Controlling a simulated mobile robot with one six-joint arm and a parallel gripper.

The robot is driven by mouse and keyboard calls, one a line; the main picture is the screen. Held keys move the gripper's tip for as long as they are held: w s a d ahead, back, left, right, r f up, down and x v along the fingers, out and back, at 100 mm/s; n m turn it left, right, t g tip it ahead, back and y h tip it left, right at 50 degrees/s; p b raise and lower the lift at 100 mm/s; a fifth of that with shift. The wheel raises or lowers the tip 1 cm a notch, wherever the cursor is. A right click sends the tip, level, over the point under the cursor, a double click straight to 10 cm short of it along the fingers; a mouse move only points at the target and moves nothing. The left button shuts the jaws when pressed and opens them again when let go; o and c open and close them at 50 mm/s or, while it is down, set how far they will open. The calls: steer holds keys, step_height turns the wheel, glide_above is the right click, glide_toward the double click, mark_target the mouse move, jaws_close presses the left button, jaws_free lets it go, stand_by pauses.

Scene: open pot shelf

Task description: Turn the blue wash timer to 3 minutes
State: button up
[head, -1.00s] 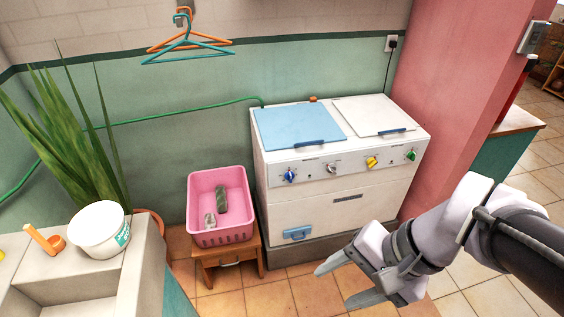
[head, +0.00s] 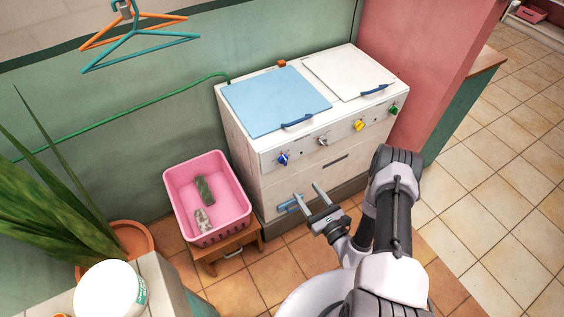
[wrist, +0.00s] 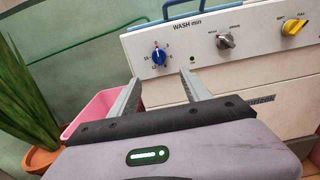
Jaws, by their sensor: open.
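The blue wash timer (head: 283,159) is a knob at the left end of the front panel of a white twin-tub washing machine (head: 305,185). In the wrist view the blue wash timer (wrist: 158,56) sits under the label "WASH min", with small dial numbers around it. The exact setting is too small to read. My gripper (head: 307,192) is open and empty in front of the machine, below the knob in the head view. In the wrist view its two fingers (wrist: 160,82) point toward the panel, with the knob just beyond and between their tips. They do not touch it.
A grey knob (head: 322,141), a yellow knob (head: 359,125) and a green knob (head: 393,110) sit to the right on the panel. A blue lid handle (head: 297,124) is above the timer. A pink basket (head: 207,190) on a wooden stool stands left of the machine.

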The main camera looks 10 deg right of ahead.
mark_target(286, 164)
steer(key=b+x, duration=0.4)
steer(key=x, duration=1)
steer(key=shift+a, duration=0.1)
jaws_close()
